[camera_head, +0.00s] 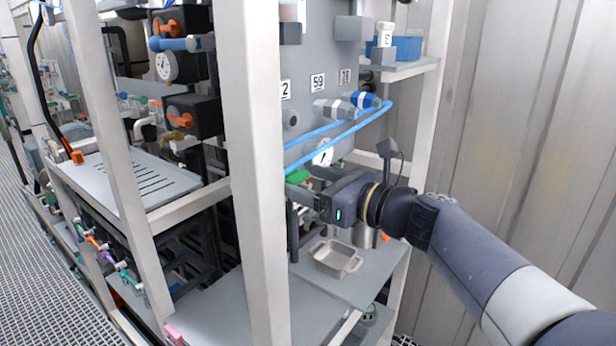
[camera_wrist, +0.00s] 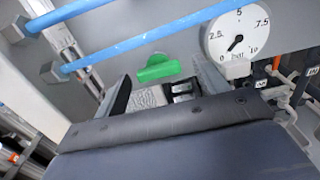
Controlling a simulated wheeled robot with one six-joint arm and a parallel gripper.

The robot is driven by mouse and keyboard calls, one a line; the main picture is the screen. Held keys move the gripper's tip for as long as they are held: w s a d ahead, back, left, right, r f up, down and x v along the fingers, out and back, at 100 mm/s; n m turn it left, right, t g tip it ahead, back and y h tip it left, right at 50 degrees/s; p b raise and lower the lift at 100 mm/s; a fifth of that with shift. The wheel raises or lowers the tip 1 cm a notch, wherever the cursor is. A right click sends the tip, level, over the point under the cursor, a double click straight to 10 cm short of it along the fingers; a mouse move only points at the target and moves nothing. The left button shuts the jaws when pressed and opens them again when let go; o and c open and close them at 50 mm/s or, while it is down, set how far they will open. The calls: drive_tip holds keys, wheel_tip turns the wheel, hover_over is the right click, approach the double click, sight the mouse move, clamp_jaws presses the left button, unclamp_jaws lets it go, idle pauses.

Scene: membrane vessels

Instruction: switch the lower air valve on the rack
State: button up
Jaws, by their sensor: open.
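A green valve handle (camera_head: 297,176) sits on the grey rack panel, below the blue air hoses. In the wrist view the green handle (camera_wrist: 157,69) lies ahead of my gripper, between the lines of its two fingers. My gripper (camera_head: 302,187) reaches in from the right, close to the handle. Its fingers are apart, one on each side of the handle in the wrist view, with nothing held. I cannot tell whether a finger touches the handle. The rack post hides part of the panel left of it.
A round pressure gauge (camera_wrist: 236,38) is close to the right finger; its needle points near 0. Blue hoses (camera_head: 340,130) run above the gripper. A white rack post (camera_head: 258,170) stands just left. A metal tray (camera_head: 335,258) is on the shelf below.

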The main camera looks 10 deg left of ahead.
drive_tip(key=shift+a, duration=0.35)
drive_tip(key=shift+c, duration=0.6)
drive_tip(key=c, duration=0.9)
